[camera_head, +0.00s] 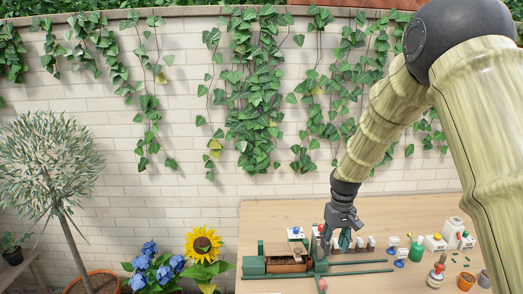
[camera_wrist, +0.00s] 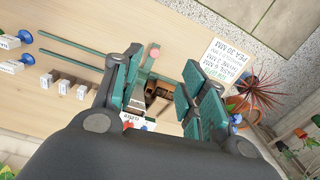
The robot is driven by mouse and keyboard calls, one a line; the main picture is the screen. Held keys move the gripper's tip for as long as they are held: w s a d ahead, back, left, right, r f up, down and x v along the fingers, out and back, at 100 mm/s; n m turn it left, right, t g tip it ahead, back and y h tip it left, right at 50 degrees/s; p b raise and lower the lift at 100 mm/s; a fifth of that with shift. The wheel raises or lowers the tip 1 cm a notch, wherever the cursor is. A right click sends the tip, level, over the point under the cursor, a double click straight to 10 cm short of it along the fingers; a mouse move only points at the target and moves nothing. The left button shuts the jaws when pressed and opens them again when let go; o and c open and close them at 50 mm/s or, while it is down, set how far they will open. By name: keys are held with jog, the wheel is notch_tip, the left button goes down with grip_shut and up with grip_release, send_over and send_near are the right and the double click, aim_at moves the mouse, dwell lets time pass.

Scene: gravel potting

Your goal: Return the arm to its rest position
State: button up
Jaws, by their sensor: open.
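My arm reaches in from the upper right of the head view, and my gripper (camera_head: 343,240) hangs above the wooden table (camera_head: 400,208). In the wrist view the two teal finger pads of my gripper (camera_wrist: 160,100) stand wide apart with nothing held between them. Below and between the fingers is a brown box (camera_wrist: 158,88). In the head view a green-framed wooden box with dark fill (camera_head: 287,266) stands left of my gripper. Whether the gripper touches anything below it cannot be told.
Green rails (camera_head: 360,272) lie on the table. A printed sign (camera_wrist: 230,65) lies near the table edge. Behind is an ivy-covered brick wall (camera_head: 185,100); a sunflower (camera_head: 203,245) stands left.

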jog(key=s+f+m+b, duration=0.1)
jog(key=s+f, duration=1)
jog(key=f, duration=0.4)
jog(key=s+f+b, duration=0.2)
jog(key=s+f, duration=0.9)
jog(key=f, duration=0.4)
jog(key=s+f, duration=0.4)
jog(key=s, duration=0.8)
jog(key=s+f+m+b, duration=0.1)
jog(key=s+f, duration=0.4)
jog(key=s, duration=0.8)
jog(key=shift+s+a+b, duration=0.15)
jog(key=shift+s+b, duration=0.15)
